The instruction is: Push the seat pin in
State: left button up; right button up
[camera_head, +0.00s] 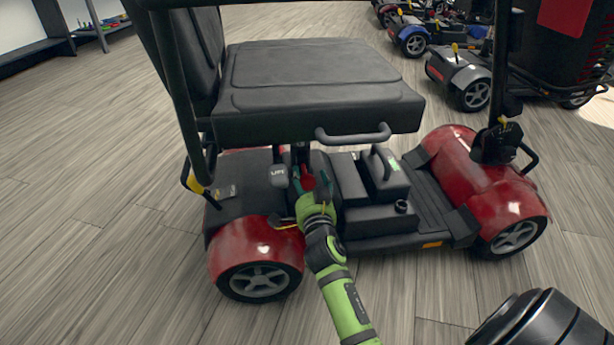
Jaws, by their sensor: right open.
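A red and black mobility scooter stands in the middle of the view, with its black padded seat (310,78) on a short dark post (301,155) above the body. A small red part (307,183) shows low by the post, and I cannot tell for certain whether it is the seat pin. My right gripper (312,184), on a green arm, is at this red part with its dark fingertips apart on either side. The gripper hides what lies just behind it. I cannot tell whether the fingers touch anything. My left gripper is not in view.
A black box with a handle (384,172) sits on the scooter's deck, right of my gripper. A grey grab bar (352,136) juts from the seat's near edge. More scooters (460,75) stand at the upper right. The wooden floor (90,160) at left is clear.

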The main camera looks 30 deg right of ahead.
jog(key=shift+a, duration=0.1)
jog(key=shift+c, duration=1.2)
grip_shut()
